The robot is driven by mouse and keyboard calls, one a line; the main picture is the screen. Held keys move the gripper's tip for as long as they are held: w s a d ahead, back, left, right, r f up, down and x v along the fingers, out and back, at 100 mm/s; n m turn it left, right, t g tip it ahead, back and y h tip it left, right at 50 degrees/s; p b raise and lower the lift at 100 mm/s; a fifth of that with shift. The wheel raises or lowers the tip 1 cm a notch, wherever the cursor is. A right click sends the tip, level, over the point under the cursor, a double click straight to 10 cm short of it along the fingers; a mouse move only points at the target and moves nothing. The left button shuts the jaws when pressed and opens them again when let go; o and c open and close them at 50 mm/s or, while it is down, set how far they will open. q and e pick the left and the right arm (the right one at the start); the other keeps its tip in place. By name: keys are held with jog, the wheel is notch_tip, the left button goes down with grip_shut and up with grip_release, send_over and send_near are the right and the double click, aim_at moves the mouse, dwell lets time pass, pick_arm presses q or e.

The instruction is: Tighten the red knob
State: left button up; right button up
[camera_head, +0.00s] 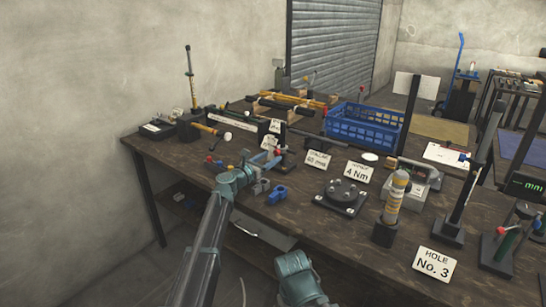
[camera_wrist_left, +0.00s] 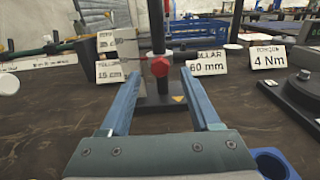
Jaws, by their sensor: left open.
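The red knob (camera_wrist_left: 160,67) is on a dark upright post stand with a flat base, seen mid-frame in the left wrist view. In the head view it shows as a small red spot (camera_head: 278,152) just past my left gripper (camera_head: 267,170). My left gripper is open, and its two blue-grey fingers (camera_wrist_left: 161,84) lie either side of the knob in the wrist picture. The knob appears between or just beyond the fingertips, and I see no finger touching it. My right gripper is not in view; only part of my right arm shows at the bottom.
Label cards reading 60 mm (camera_wrist_left: 206,63) and 4 Nm (camera_wrist_left: 268,57) stand right of the post. A blue part (camera_head: 278,194) lies close to my left gripper. Bare tabletop lies before the post.

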aim_at(277, 152)
pick_arm(q)
jog(key=shift+x, duration=1.2)
grip_shut()
